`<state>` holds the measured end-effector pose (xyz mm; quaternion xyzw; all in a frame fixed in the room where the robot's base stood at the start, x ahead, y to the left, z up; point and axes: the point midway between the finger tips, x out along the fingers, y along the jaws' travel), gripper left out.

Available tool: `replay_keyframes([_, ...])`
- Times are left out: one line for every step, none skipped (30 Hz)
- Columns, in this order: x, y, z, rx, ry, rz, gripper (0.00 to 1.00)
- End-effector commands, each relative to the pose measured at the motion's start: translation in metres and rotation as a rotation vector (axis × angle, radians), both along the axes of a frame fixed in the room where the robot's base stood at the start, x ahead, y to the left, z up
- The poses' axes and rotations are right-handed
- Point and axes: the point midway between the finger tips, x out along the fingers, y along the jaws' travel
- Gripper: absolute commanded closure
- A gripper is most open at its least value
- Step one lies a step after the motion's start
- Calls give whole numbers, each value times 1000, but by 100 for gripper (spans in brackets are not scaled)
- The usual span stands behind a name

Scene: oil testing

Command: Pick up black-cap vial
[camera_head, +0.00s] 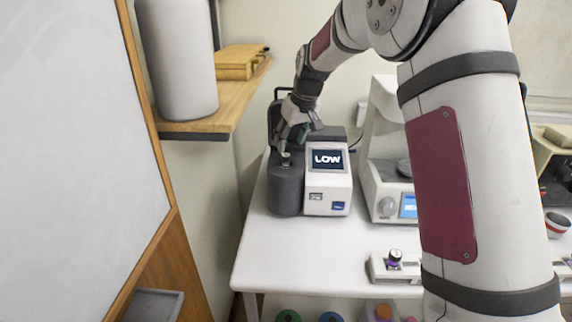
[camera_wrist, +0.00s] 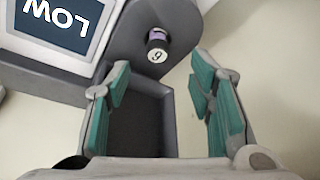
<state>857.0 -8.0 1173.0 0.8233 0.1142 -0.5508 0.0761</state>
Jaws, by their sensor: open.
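In the wrist view a small vial (camera_wrist: 157,41) with a black cap, a purple band and a round white number label stands in the dark grey rounded part of the testing device (camera_wrist: 175,18). My gripper (camera_wrist: 159,72) is open. Its two teal-padded fingers are spread, with the vial ahead of the gap between them, not gripped. In the head view my gripper (camera_head: 289,146) hangs over the dark cylinder of the device (camera_head: 286,192), and the vial there is mostly hidden. Another dark-capped, purple-banded vial (camera_head: 395,257) stands in a small white holder near the table's front.
The device's screen (camera_head: 327,159) reads LOW. A white instrument (camera_head: 386,170) stands to its right on the white table (camera_head: 275,245). A wooden shelf (camera_head: 238,105) with a white cylinder (camera_head: 178,60) is on the left. The table front left is clear.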

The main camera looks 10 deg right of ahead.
Motion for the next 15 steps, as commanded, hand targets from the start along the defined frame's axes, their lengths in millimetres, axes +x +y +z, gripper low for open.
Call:
replay_keyframes([2,1,-6,0,1,0,51])
replay_keyframes([3,1,-9,0,1,0,51])
replay_keyframes([4,1,-11,0,0,0,51])
replay_keyframes([5,1,-13,0,0,0,51])
replay_keyframes([6,1,-14,0,-1,0,51])
replay_keyframes([6,1,-15,1,-1,-1,51])
replay_keyframes([7,2,-17,1,-1,-1,51])
replay_keyframes([8,2,-18,0,0,-1,51])
replay_keyframes([9,2,-21,0,0,-1,51])
replay_keyframes([11,2,-24,0,0,-1,51])
replay_keyframes([12,2,-27,0,1,-1,51])
replay_keyframes([15,2,-32,0,2,-1,51])
replay_keyframes([17,2,-35,0,1,-1,51])
replay_keyframes([19,3,-38,0,2,-1,51])
replay_keyframes([21,3,-42,0,1,-1,51])
